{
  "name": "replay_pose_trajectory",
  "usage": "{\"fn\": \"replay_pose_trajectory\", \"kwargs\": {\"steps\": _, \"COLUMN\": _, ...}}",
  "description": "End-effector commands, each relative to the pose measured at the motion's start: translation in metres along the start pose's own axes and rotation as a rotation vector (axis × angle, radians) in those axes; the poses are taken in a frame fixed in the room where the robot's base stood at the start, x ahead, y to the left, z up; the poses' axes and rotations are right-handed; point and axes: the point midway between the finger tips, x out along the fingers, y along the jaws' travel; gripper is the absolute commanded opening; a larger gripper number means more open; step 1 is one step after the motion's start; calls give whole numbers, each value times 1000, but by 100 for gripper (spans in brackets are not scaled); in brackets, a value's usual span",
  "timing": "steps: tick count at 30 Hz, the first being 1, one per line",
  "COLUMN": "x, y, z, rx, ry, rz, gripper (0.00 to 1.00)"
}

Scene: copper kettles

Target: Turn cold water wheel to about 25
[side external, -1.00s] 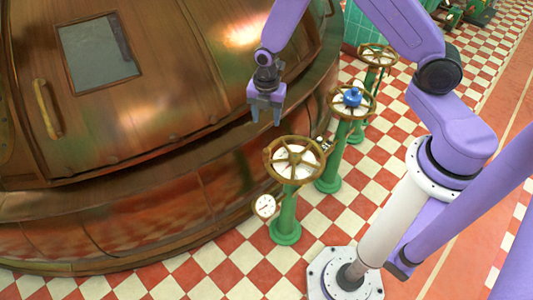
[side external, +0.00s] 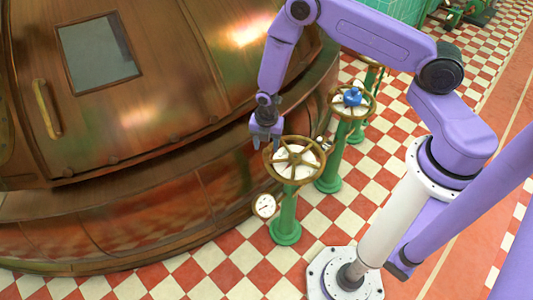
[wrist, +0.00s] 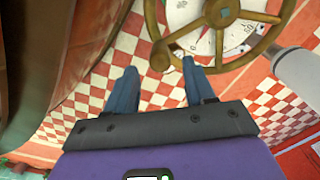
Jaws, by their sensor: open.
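The nearest brass handwheel (side external: 295,160) stands on a green post, with a white dial under its spokes. My gripper (side external: 265,146) is at this wheel's upper left edge, pointing down. In the wrist view the open gripper (wrist: 158,66) has its two blue-grey fingers apart, with the wheel's rim (wrist: 152,22) just beyond and partly between the fingertips. I cannot tell whether they touch. The white dial (wrist: 186,12) shows printed marks and red under the spokes. A second handwheel (side external: 352,101) behind has a blue piece at its centre. No label naming the cold water wheel is readable.
A third handwheel (side external: 371,76) farther back is partly hidden by my arm. A round gauge (side external: 264,205) sits beside the near post. The large copper kettle (side external: 150,120) fills the left. Checkered floor (side external: 230,262) lies open in front.

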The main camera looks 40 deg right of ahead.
Motion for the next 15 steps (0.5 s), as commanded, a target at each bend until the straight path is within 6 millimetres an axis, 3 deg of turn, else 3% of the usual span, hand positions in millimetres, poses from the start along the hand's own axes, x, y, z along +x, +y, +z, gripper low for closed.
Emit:
{"fn": "replay_pose_trajectory", "kwargs": {"steps": 6, "x": 32, "y": 0, "z": 0, "rx": 0, "ry": 0, "rz": -1, "gripper": 54}}
{"fn": "replay_pose_trajectory", "kwargs": {"steps": 15, "x": 53, "y": 0, "z": 0, "rx": 0, "ry": 0, "rz": 1, "gripper": 54}}
